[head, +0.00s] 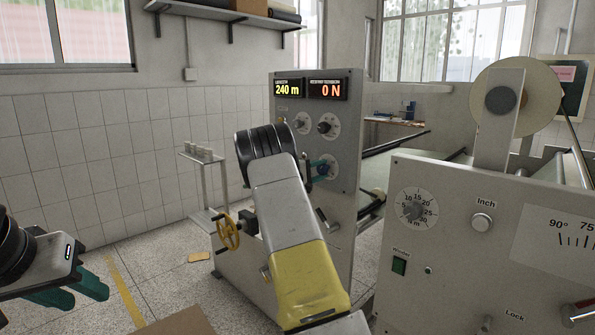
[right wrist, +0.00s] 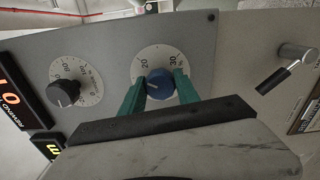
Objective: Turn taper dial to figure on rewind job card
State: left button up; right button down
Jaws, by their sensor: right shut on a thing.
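The blue dial knob (right wrist: 161,86) sits on a round white scale whose 20 and 30 and a percent sign show in the right wrist view. A pale pointer mark is on the knob, but the exact figure it points to is hard to read. My right gripper (right wrist: 160,90) has its teal fingers on both sides of this knob, shut on it. In the head view the right gripper (head: 322,169) is at the lower right dial of the grey panel (head: 341,133), partly hidden by my arm. My left gripper (head: 80,291) hangs empty at lower left, fingers apart. No job card is readable.
A black knob (right wrist: 63,93) on another scale sits beside the blue one. The panel displays (head: 308,88) read 240 m and 0 N. A black-ended lever (right wrist: 279,76) juts out nearby. A yellow handwheel (head: 228,232) and a second machine (head: 455,240) flank my arm.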

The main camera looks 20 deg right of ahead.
jog(key=shift+m, duration=1.2)
jog(key=c, duration=0.9)
grip_release()
jog(key=v, duration=0.7)
jog(key=shift+s+a, duration=0.15)
jog(key=shift+a, duration=0.2)
